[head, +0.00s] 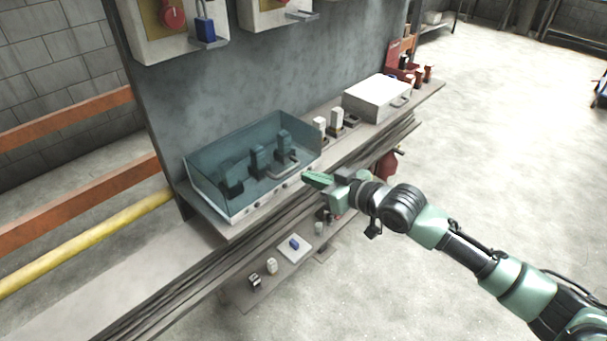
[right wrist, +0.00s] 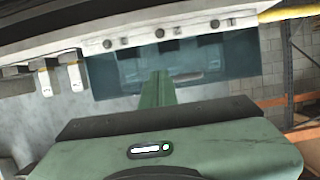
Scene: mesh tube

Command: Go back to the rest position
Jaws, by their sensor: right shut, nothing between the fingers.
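My right gripper (head: 318,180) is in front of the shelf, at the right front corner of a clear blue-tinted box (head: 215,172). In the head view its green fingers point left and lie together. In the right wrist view the fingers (right wrist: 157,88) are also together, with nothing between them, and the blue-tinted box (right wrist: 120,72) is beyond them. I cannot tell whether the fingertips touch the box. My left gripper is not in view.
The shelf (head: 150,275) runs along a grey panel (head: 270,75). A white case (head: 376,98) and small white-topped parts (head: 337,117) stand to the right. A lower ledge holds a blue padlock-like item (head: 294,243). Open floor (head: 500,130) lies to the right.

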